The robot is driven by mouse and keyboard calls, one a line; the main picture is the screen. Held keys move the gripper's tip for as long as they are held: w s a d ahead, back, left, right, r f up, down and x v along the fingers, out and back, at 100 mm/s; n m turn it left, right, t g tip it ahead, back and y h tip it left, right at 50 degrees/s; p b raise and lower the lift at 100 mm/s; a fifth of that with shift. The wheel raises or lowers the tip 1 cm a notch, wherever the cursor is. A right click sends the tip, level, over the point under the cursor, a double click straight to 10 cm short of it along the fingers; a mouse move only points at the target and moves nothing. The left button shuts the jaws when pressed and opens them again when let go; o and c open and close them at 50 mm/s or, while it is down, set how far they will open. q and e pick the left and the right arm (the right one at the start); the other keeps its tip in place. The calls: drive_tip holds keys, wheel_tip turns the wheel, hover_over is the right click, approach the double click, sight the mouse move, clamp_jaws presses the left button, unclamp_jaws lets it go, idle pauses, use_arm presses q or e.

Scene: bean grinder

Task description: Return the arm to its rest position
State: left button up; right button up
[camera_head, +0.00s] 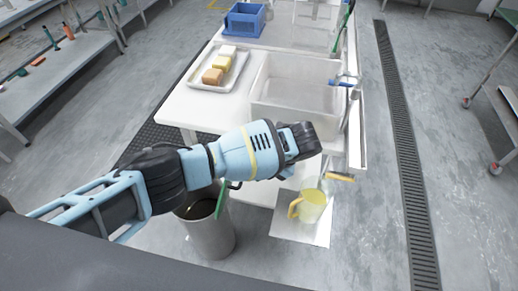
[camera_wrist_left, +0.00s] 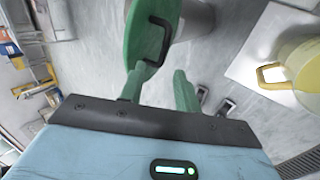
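My left arm (camera_head: 248,150) comes in from the left in the head view and reaches across above the grey bin (camera_head: 208,235). In the left wrist view my left gripper (camera_wrist_left: 158,85) has two green fingers standing apart, with grey floor showing between them and nothing held. A green part with a black loop handle (camera_wrist_left: 150,38) lies beyond the left finger, in front of the bin. I cannot tell whether it touches the finger. A green piece (camera_head: 222,201) also shows at the bin's right side in the head view. My right gripper is not in view.
A yellow pitcher (camera_head: 312,206) stands on a pale square (camera_head: 288,234) right of the bin. The white table (camera_head: 190,105) carries a tray with sponges (camera_head: 222,62), a blue crate (camera_head: 245,20) and a clear basin (camera_head: 295,85). Floor at the right is clear around a drain.

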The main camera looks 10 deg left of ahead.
use_arm(q)
drive_tip(key=s+d+f+n+t+h+p, duration=0.1)
drive_tip(key=s+d+f+n+h, duration=0.55)
drive_tip(key=s+n, duration=0.3)
drive_tip(key=s+d+f+n+t+h+p, duration=0.1)
drive_tip(key=s+d+f+n+h, duration=0.45)
drive_tip(key=s+f+n, duration=0.35)
drive_tip(key=s+a+r+n+t+y, duration=0.1)
drive_tip(key=s+a+r+n+t, duration=0.1)
drive_tip(key=s+a+n, duration=0.5)
drive_tip(key=s+a+r+n+t+y+p, duration=0.1)
drive_tip(key=s+a+n, duration=0.6)
drive_tip(key=a, duration=0.8)
wheel_tip(320, 180, up, 2)
drive_tip(key=n+t+y, duration=0.1)
drive_tip(key=n+t, duration=0.1)
drive_tip(key=t, duration=0.1)
drive_tip(key=shift+a+t+p, duration=0.2)
drive_tip(key=shift+t+p, duration=0.1)
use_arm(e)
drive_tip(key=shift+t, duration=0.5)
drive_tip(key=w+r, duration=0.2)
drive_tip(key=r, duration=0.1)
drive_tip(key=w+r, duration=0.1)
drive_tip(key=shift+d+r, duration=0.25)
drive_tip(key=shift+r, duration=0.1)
